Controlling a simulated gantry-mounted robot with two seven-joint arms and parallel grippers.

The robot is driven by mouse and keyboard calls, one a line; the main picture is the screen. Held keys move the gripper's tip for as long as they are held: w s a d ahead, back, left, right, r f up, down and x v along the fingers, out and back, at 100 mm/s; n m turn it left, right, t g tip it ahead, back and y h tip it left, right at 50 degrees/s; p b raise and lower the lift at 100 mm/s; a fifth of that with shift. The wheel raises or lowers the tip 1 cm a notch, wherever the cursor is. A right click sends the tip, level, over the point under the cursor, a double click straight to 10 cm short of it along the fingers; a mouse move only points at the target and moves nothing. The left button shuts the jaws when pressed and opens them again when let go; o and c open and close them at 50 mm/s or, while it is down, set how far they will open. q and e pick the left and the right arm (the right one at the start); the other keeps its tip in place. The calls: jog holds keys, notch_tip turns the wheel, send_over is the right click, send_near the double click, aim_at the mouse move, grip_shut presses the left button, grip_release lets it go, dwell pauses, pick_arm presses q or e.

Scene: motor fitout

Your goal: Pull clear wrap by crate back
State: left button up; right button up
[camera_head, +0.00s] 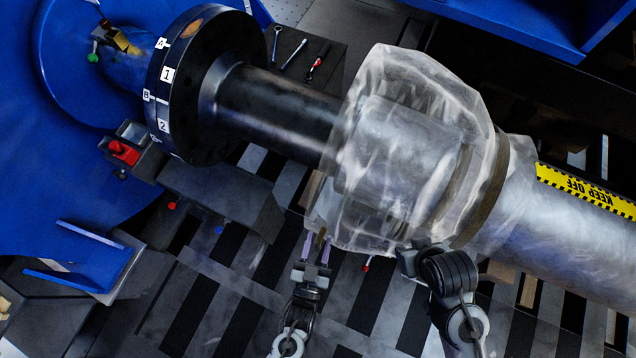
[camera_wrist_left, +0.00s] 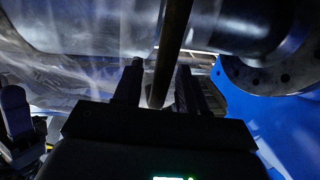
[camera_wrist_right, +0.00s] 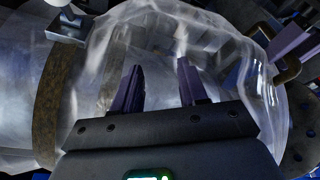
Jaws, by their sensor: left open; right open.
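The clear wrap (camera_head: 405,110) is a crumpled translucent sheet around the end of the metal shaft, with brown bands (camera_head: 487,190) near its right edge. My left gripper (camera_head: 316,250) is open at the wrap's lower left edge. In the left wrist view a brown strip (camera_wrist_left: 172,50) runs down between its fingers (camera_wrist_left: 158,88); I cannot tell whether they touch it. My right gripper (camera_head: 420,250) is at the wrap's lower right edge, its fingers mostly hidden in the head view. In the right wrist view its open fingers (camera_wrist_right: 160,85) stand in front of the wrap (camera_wrist_right: 215,45).
A black flange (camera_head: 190,90) with numbered labels joins a dark shaft (camera_head: 275,110) left of the wrap. Blue machinery (camera_head: 70,180) fills the left side. Tools (camera_head: 318,62) lie on a dark tray behind the shaft.

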pick_arm(q)
jog(key=shift+s, duration=0.1)
jog(key=b+v, duration=0.1)
jog(key=v, duration=0.9)
jog(key=shift+s+b, duration=0.3)
jog(key=shift+a, duration=0.1)
